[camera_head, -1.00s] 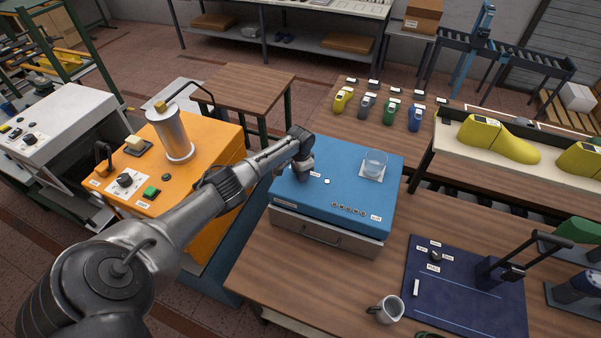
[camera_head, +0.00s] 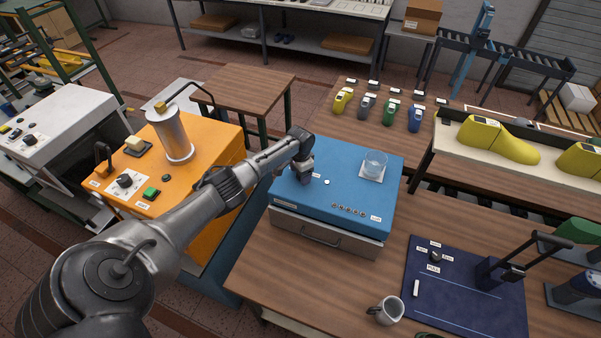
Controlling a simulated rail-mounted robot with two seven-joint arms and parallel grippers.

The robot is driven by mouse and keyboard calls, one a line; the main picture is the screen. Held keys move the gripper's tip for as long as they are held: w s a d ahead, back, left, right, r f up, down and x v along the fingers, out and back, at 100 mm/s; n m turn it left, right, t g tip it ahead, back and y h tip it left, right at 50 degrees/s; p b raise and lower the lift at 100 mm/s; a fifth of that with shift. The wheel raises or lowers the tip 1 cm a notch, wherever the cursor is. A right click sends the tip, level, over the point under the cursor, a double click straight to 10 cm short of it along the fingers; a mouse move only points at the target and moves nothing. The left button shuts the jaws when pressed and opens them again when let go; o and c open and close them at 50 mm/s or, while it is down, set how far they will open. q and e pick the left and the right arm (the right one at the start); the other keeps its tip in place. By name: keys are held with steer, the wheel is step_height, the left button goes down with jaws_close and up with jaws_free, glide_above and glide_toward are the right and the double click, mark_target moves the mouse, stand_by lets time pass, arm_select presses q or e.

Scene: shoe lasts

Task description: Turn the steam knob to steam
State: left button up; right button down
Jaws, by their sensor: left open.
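My left gripper (camera_head: 304,178) is over the back left part of the blue box (camera_head: 338,192), pointing down. Its fingers are small and partly hidden by my wrist; they are open, and I cannot tell whether they touch the box. A small label and a white button (camera_head: 327,182) are just right of the fingers. Any knob under the gripper is hidden. Other dark knobs show on the orange machine (camera_head: 124,181), on the white machine (camera_head: 30,140) and on the dark blue mat (camera_head: 436,256). Their labels are too small to read surely. My right gripper is out of view.
A glass beaker (camera_head: 375,164) stands on the box's back right corner. A metal cylinder (camera_head: 172,135) rises from the orange machine, beside my left forearm. A metal jug (camera_head: 386,310) stands near the front table edge.

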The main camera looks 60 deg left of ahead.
arm_select(q)
step_height(320, 180, up, 14)
steer(key=shift+b, duration=0.45)
steer(key=shift+f, duration=0.1)
stand_by(0.4)
